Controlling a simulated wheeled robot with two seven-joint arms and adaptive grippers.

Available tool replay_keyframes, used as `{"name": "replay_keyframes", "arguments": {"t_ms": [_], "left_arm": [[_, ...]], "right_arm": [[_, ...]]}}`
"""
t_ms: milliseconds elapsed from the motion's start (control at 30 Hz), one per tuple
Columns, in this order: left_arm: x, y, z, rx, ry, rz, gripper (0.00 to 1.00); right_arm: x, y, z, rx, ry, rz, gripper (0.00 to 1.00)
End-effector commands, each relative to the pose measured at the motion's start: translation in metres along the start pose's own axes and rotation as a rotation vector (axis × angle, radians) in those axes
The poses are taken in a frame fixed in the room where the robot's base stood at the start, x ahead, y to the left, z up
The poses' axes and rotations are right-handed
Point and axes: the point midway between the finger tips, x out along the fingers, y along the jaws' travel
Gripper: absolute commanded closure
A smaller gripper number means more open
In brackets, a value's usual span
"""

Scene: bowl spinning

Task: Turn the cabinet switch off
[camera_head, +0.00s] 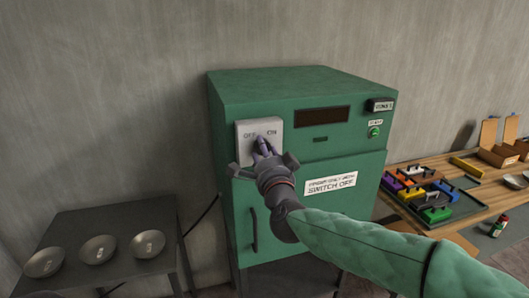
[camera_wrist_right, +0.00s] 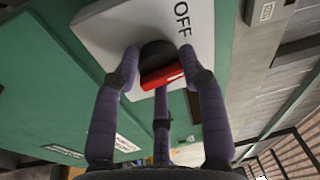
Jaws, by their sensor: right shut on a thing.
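The green cabinet (camera_head: 300,86) stands against the wall. Its light grey switch plate (camera_head: 244,131), marked OFF and ON, is at the upper left of the front. In the right wrist view the switch knob (camera_wrist_right: 158,52) is dark with a red bar (camera_wrist_right: 163,77), near the plate's OFF lettering. My right gripper (camera_head: 264,150) reaches in from the right, with its purple fingers shut around the knob. In the head view the fingers hide the knob. I cannot tell for sure which label the knob points to.
A dark table (camera_head: 160,211) at left holds metal bowls (camera_head: 98,249). A wooden table (camera_head: 466,158) at right holds a tray (camera_head: 468,206) of coloured parts and a cardboard box (camera_head: 498,156). A door handle (camera_head: 253,229) and a SWITCH OFF label (camera_head: 330,183) are below the switch.

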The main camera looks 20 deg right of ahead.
Motion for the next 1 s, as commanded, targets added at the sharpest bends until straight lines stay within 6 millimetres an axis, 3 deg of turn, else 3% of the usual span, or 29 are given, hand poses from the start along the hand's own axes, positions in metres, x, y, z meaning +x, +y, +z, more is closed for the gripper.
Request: {"name": "replay_keyframes", "arguments": {"t_ms": [600,1000], "left_arm": [[-0.002,0.0007,0.0001,0.0,0.0,0.0,0.6],[-0.0031,0.0011,0.0002,0.0,0.0,0.0,0.6]], "right_arm": [[-0.0002,0.0094,0.0034,-0.535,-0.053,-0.047,0.9],[-0.0002,0.0116,0.0038,-0.699,-0.069,-0.064,0.9]]}}
